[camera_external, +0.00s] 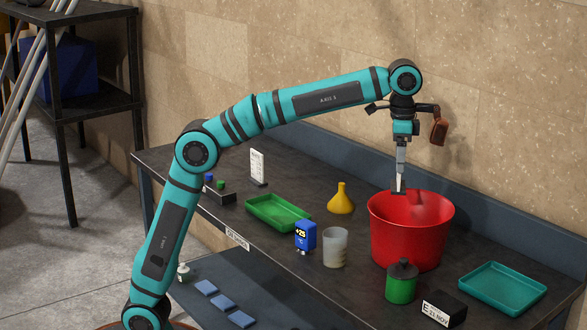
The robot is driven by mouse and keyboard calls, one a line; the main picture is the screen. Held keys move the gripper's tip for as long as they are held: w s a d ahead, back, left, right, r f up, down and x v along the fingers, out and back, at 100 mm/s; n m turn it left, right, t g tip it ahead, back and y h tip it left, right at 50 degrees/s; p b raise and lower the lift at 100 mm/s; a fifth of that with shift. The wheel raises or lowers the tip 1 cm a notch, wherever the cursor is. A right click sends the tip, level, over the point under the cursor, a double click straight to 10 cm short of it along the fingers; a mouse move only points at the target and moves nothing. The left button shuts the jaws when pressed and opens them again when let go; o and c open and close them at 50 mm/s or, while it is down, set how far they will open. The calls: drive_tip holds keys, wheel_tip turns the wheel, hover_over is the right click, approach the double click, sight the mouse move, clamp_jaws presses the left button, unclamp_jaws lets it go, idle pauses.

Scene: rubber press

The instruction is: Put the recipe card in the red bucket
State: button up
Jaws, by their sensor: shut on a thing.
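The red bucket (410,238) stands upright on the dark table at the right. My gripper (399,188) points down over the bucket's mouth, its tips near the rim level. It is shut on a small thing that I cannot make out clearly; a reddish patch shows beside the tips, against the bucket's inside. A white card with dark print (258,167) stands upright at the back left of the table, far from my gripper. It may be the recipe card, but its print is too small to read. The bucket's floor is hidden.
A yellow funnel (341,199), a green tray (278,213), a blue +25 block (305,237) and a translucent cup (335,248) lie left of the bucket. A green jar (401,282) and a black block with a date label (444,309) stand in front; a teal tray (502,288) is right.

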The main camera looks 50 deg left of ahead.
sight(398, 185)
wheel_tip(398, 185, down, 20)
drive_tip(key=shift+r, duration=0.2)
idle(0.6)
drive_tip(key=shift+f, duration=0.1)
drive_tip(key=o, duration=1.3)
wheel_tip(398, 185, up, 11)
drive_tip(key=shift+r, duration=0.6)
drive_tip(key=shift+a, duration=0.1)
